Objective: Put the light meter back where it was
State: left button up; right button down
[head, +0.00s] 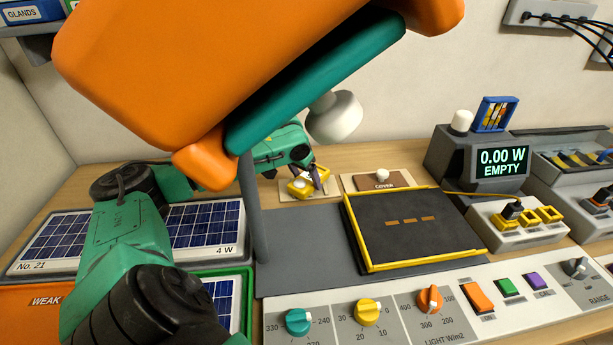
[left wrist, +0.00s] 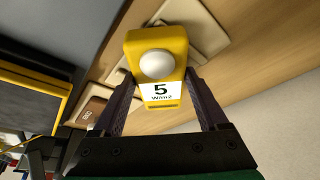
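The light meter (head: 301,187) is a small yellow block with a white dome, at the back of the bench. In the left wrist view the light meter (left wrist: 158,60) reads 5 W/m2. My left gripper (head: 318,178) reaches in behind the grey post. In the left wrist view its fingers (left wrist: 160,85) lie close against both sides of the meter and appear shut on it. A pale pad (head: 331,186) lies under the meter; whether the meter touches it I cannot tell. My right gripper is not in view.
A large orange and teal lamp head (head: 180,70) hangs over the bench near a grey post (head: 251,215). A dark yellow-edged plate (head: 410,245) lies right of the meter, with a brown cover (head: 385,181) behind it. Solar panels (head: 205,224) lie at left.

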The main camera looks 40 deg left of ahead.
pick_arm(q)
jog(key=shift+o, duration=1.1)
jog(key=b+v, duration=0.1)
jog(key=v, duration=0.6)
jog(key=shift+s+d+r, duration=0.1)
jog(key=shift+r, duration=0.15)
